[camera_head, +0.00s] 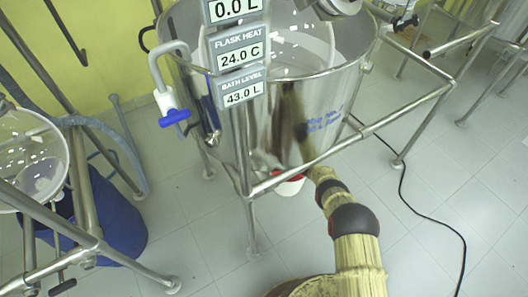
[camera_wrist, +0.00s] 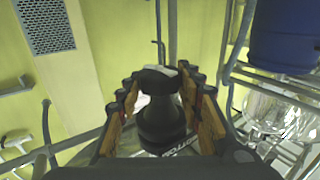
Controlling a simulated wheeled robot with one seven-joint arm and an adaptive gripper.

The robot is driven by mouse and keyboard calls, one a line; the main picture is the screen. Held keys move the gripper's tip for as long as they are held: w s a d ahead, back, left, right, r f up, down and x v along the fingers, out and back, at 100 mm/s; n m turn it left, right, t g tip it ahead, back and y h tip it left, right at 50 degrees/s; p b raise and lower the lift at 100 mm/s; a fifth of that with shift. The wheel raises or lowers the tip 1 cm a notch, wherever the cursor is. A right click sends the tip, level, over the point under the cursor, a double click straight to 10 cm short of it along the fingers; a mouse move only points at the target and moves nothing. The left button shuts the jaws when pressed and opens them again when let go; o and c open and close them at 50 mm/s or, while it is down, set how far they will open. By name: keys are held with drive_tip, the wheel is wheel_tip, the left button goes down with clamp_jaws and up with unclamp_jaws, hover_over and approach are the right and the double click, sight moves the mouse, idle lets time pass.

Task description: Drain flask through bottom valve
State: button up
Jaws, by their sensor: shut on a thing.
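The glass flask (camera_head: 290,45) sits inside a shiny steel bath (camera_head: 290,125); its display reads 24.0 C and 43.0 L, with 0.0 L on top. The flask's bottom outlet is hidden by the bath. A white pipe with a blue-handled valve (camera_head: 174,117) hangs at the bath's left. My arm reaches under the bath, so my gripper is hidden in the head view. In the wrist view my gripper (camera_wrist: 162,92) has its fingers on both sides of a black knob-like part (camera_wrist: 160,105) and is shut on it. I cannot tell whether this is the bottom valve.
Steel frame rails and legs surround the bath. A blue drum (camera_head: 115,215) and another glass vessel (camera_head: 30,160) are at the left. A black cable (camera_head: 425,210) lies on the open tiled floor at right.

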drive_tip(key=shift+n+g+y, duration=0.4)
drive_tip(key=shift+n+g, duration=0.2)
drive_tip(key=shift+g, duration=0.3)
drive_tip(key=o, duration=1.2)
drive_tip(key=v, duration=1.2)
drive_tip(key=shift+c, duration=0.2)
